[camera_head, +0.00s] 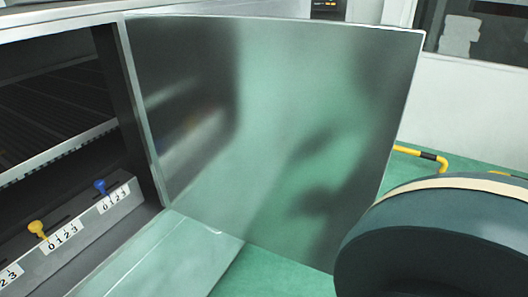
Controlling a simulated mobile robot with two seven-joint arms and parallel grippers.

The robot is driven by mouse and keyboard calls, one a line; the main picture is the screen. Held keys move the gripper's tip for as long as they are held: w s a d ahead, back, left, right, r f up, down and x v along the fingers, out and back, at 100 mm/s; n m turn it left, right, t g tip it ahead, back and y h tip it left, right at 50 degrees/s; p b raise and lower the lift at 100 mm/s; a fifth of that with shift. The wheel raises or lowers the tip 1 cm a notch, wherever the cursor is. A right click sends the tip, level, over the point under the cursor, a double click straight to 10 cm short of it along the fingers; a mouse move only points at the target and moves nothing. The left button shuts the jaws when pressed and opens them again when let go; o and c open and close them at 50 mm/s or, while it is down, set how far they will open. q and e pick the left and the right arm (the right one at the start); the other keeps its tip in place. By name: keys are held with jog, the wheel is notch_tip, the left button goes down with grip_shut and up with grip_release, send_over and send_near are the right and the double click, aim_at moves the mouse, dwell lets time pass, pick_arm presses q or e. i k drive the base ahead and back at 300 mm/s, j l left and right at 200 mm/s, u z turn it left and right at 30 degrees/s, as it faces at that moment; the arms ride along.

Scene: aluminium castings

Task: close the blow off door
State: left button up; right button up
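The blow off door (270,130) is a translucent, greenish panel hinged at the right side of the cabinet opening. It stands open, swung outward to the right, and fills the middle of the view. The dark cabinet interior (50,100) shows at the left. A large dark teal rounded body with a cream band, likely part of my own right arm, covers the lower right, in front of the door's lower right corner. I see no fingertips of either gripper.
Inside the cabinet are a slatted rack (60,150) and a grey ledge with number labels, a yellow knob (37,229) and a blue knob (100,187). A yellow and black rail (425,156) stands behind the door. Green floor (275,275) shows below the door.

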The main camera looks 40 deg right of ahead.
aim_at(276, 134)
jog(key=k+l+u, duration=0.35)
jog(key=k+l, duration=0.35)
jog(key=l+u, duration=0.15)
jog(key=l, duration=0.25)
jog(key=k+l+u, duration=0.15)
jog(key=l, duration=0.2)
jog(key=k+l+u, duration=0.1)
jog(key=l, duration=0.25)
jog(key=i+l+u, duration=0.1)
jog(key=l, duration=0.4)
jog(key=i+l+u, duration=0.1)
jog(key=l, duration=0.35)
jog(key=i+l+u, duration=0.15)
jog(key=l, duration=0.35)
